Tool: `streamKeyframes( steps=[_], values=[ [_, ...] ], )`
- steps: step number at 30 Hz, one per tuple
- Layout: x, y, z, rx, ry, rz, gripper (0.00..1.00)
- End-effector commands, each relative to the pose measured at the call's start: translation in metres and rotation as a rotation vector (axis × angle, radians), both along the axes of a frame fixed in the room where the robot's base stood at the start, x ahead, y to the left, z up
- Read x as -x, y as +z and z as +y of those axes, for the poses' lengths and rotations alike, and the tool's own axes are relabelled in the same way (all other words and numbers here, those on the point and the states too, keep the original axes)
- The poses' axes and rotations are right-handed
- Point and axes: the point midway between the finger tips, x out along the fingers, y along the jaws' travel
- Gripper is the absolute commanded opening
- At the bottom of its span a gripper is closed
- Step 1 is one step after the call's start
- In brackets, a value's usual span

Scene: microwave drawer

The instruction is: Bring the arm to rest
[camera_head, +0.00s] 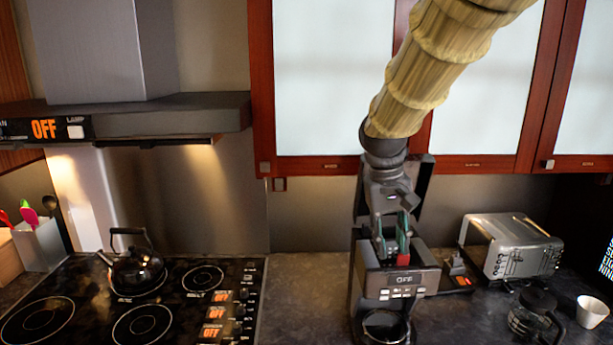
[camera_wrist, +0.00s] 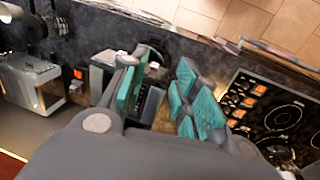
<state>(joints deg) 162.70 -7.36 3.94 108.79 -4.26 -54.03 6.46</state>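My gripper (camera_head: 393,254) hangs down at the end of my arm, in front of the coffee machine (camera_head: 402,280) in the head view. In the wrist view my gripper (camera_wrist: 163,85) shows its teal finger pads standing apart, with nothing held between them. The coffee machine (camera_wrist: 152,103) shows through the gap, beyond the fingers. Part of it is hidden by my arm and gripper in the head view. I cannot tell whether the fingers touch it.
Red-framed cabinets (camera_head: 338,164) hang behind my arm. A toaster (camera_head: 512,246), a glass pot (camera_head: 535,318) and a white cup (camera_head: 591,312) stand on the right. A stove (camera_head: 90,300) with a black kettle (camera_head: 136,268) is left, under a range hood (camera_head: 170,115). Bare counter (camera_head: 308,290) lies between.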

Motion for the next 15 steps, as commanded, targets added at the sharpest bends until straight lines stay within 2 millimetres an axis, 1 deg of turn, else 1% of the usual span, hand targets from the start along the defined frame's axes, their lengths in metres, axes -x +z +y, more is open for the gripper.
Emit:
streamKeyframes(
  steps=[1, 3, 8, 14, 15],
  values=[
    [0.0, 0.0, 0.0, 0.0, 0.0, 0.0, 0.3],
    [-0.001, -0.014, -0.001, -0.004, 0.001, 0.003, 0.3],
    [-0.003, -0.042, -0.003, -0.015, 0.004, 0.005, 0.3],
    [-0.004, -0.086, -0.005, -0.031, 0.009, 0.008, 0.3],
    [-0.004, -0.096, -0.006, -0.035, 0.01, 0.008, 0.3]
  ],
)
